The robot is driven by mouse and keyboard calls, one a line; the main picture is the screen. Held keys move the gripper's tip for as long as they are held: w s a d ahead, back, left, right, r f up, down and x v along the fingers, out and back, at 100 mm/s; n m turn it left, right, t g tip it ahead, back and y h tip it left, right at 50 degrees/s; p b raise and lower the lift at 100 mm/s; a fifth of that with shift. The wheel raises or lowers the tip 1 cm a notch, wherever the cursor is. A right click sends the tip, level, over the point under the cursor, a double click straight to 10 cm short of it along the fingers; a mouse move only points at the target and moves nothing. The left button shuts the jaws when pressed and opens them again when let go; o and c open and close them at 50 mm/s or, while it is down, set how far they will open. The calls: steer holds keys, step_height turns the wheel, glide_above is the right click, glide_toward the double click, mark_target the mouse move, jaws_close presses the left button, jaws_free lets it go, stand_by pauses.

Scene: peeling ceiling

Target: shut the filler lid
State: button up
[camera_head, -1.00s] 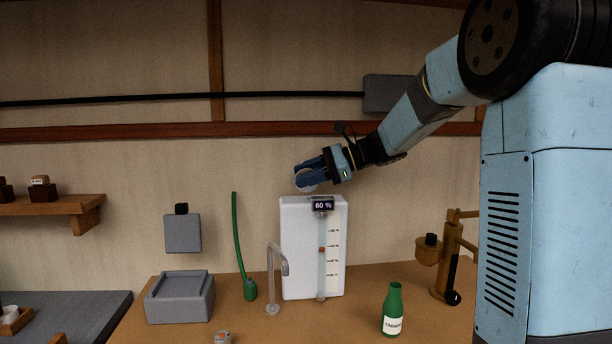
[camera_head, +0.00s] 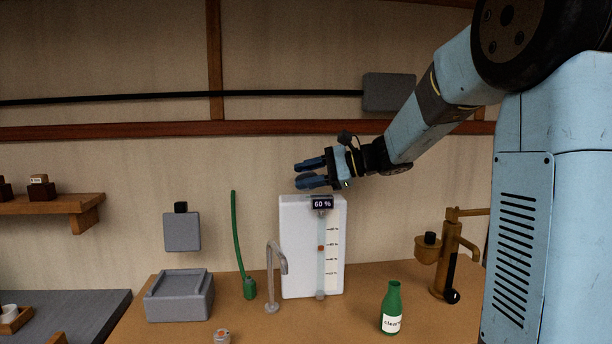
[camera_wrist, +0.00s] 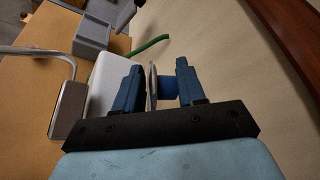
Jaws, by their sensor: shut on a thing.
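The white tank (camera_head: 297,250) stands against the wall on the counter, with a display reading 60 % (camera_head: 322,204) and a level scale on its front. My gripper (camera_head: 311,172) is just above the tank's top, its blue fingers pointing left. In the wrist view, a thin pale disc with a blue knob, which looks like the filler lid (camera_wrist: 153,87), stands edge-on between my fingers (camera_wrist: 158,86). My gripper is shut on it. The lid cannot be made out in the head view, and the filler opening is not visible. The tank also shows in the wrist view (camera_wrist: 105,78).
A curved tap (camera_head: 270,280) and a green hose (camera_head: 238,235) stand left of the tank, with a grey box (camera_head: 180,300) further left. A green bottle (camera_head: 391,305) and a brass device (camera_head: 440,265) stand to the right. A black pipe (camera_head: 280,93) runs along the wall.

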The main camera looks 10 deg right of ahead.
steer(key=shift+s+d+f+n+t, duration=0.1)
steer(key=shift+s+n+t, duration=0.15)
steer(key=shift+n+t, duration=0.25)
stand_by(0.4)
steer(key=o, duration=0.9)
steer(key=shift+c, duration=0.2)
steer(key=v, duration=1.3)
steer(key=shift+d+f, duration=0.15)
steer(key=shift+d, duration=0.25)
steer(key=shift+c, duration=0.2)
